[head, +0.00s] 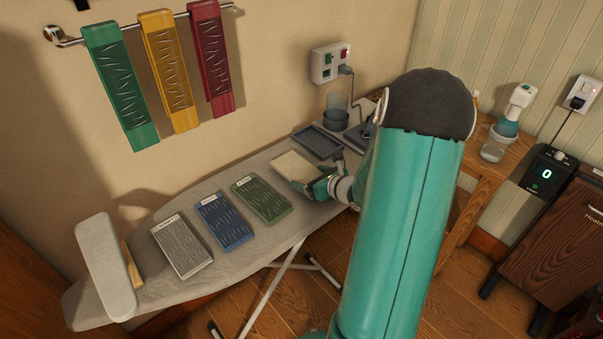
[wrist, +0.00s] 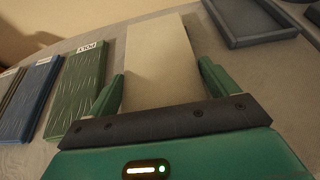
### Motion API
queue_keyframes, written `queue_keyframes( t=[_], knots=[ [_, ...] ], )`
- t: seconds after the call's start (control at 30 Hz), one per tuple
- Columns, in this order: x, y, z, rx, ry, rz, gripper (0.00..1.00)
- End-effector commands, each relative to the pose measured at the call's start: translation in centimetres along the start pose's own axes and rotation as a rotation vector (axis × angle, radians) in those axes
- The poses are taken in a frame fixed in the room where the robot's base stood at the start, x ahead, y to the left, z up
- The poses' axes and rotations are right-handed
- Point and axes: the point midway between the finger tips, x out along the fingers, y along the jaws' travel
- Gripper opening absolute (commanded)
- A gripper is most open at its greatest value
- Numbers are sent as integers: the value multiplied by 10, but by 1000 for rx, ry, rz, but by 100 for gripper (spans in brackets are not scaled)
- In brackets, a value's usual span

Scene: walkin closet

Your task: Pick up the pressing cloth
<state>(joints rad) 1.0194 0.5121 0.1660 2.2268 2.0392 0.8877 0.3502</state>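The pressing cloth (head: 291,166) looks like a flat cream rectangle lying on the grey ironing board (head: 255,238). In the wrist view the cloth (wrist: 158,45) stretches away from me, between and beyond the fingertips. My gripper (head: 312,183) is at its near right end in the head view. In the wrist view my gripper (wrist: 161,70) is open, with one green finger on each side of the cloth's near part. I cannot tell whether either finger touches it. The cloth's near end is hidden behind the gripper body.
Green (head: 261,199), blue (head: 224,220) and grey (head: 181,246) labelled slabs lie left of the cloth. A dark tray (head: 318,142) lies beyond it. Green, yellow and red panels hang from a wall rail (head: 150,23). A padded sleeve board (head: 105,264) stands at the board's left end.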

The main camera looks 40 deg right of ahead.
Motion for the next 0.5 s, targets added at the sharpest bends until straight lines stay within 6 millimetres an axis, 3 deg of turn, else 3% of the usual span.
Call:
queue_keyframes(
  t=[0.1,0.5],
  knots=[
    [0,0,0,0,0,0,60],
    [-3,0,7,-2,-1,-1,60]
  ],
)
